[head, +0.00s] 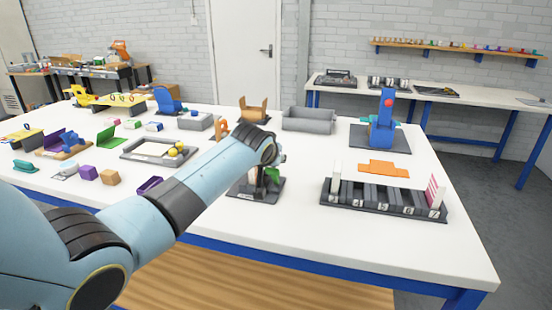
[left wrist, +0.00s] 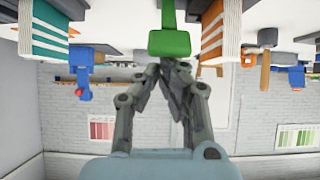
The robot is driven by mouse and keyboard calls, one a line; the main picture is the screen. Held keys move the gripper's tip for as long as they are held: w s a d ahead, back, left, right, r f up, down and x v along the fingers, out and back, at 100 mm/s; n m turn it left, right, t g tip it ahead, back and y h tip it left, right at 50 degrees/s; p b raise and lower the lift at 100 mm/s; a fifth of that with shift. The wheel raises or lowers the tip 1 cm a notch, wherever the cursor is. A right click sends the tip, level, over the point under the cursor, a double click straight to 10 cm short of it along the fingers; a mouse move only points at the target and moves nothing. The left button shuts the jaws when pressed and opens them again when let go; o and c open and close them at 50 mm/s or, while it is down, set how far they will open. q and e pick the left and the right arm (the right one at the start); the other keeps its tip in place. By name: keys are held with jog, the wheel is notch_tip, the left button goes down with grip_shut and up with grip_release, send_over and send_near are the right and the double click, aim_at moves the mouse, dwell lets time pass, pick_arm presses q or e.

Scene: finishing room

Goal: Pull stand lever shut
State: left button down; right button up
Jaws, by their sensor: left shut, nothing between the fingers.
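The stand has a dark base plate (head: 246,193) on the white table, just beyond my left arm's end. A green part (head: 272,174), which looks like the lever, shows on it; the arm hides much of the stand. In the left wrist view, where the scene appears upside down, a green block on a stem (left wrist: 169,43) is directly beyond the fingertips. My left gripper (left wrist: 165,68) is shut with its fingertips together, close to the green block; I cannot tell whether they touch. In the head view the gripper is mostly hidden behind the arm. My right gripper is not in view.
A numbered dark rack (head: 385,202) stands right of the stand, with an orange plate (head: 383,168) behind it. A grey bin (head: 308,120) and a blue device (head: 383,132) are farther back.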

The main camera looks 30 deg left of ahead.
pick_arm(q)
jog(key=shift+s+d+f+t+b, duration=0.15)
jog(key=shift+s+f+t+b, duration=0.25)
jog(key=shift+t, duration=0.2)
jog(key=shift+s, duration=0.2)
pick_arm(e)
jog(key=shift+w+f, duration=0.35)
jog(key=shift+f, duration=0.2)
pick_arm(q)
jog(key=shift+f, duration=0.1)
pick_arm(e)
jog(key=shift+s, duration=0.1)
